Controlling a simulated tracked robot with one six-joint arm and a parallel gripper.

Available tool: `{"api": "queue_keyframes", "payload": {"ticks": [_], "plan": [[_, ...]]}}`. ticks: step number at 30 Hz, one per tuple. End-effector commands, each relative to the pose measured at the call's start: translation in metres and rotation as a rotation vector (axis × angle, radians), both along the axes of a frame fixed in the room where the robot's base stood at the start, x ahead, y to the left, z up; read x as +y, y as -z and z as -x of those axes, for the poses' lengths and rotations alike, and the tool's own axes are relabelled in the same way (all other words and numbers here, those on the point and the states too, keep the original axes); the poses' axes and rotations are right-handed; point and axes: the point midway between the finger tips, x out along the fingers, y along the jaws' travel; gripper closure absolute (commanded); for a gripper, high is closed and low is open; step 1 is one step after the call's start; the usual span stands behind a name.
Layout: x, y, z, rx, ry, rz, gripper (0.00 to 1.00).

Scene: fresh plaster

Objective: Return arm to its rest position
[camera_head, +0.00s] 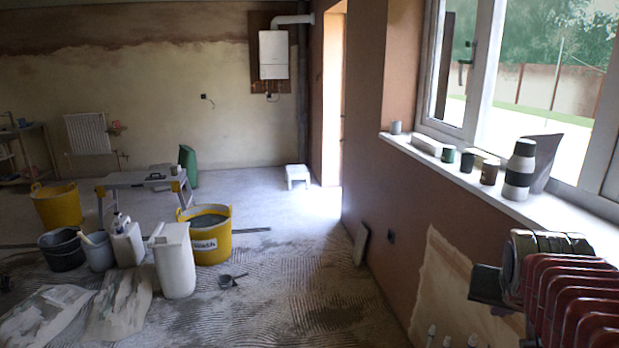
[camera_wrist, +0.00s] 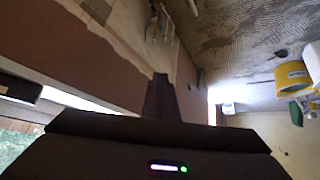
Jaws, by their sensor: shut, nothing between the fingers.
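My gripper (camera_wrist: 160,82) shows in the wrist view as a dark, narrow shape rising from a wide dark body at the bottom. Its fingers are shut with nothing held between them. The wrist picture is upside down, with the floor at the top and the window side at lower left. In the head view a dark block and red ribbed parts fill the lower right corner; I cannot clearly make out the gripper's fingers there.
The windowsill (camera_head: 474,184) at right holds several cups and a flask (camera_head: 519,170). Yellow tubs, including one with grey contents (camera_head: 212,248), a white bin (camera_head: 174,265) and a step platform (camera_head: 145,180) stand at left. Pipe ends show low on the right wall. The middle floor (camera_head: 300,240) is mostly clear.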

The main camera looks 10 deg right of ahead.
Motion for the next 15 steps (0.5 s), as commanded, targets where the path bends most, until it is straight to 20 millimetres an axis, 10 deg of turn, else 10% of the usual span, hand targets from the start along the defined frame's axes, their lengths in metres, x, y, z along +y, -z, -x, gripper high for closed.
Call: {"api": "queue_keyframes", "payload": {"ticks": [15], "plan": [[0.18,0.049,0.056,0.124,-0.43,-0.071,1.0]]}}
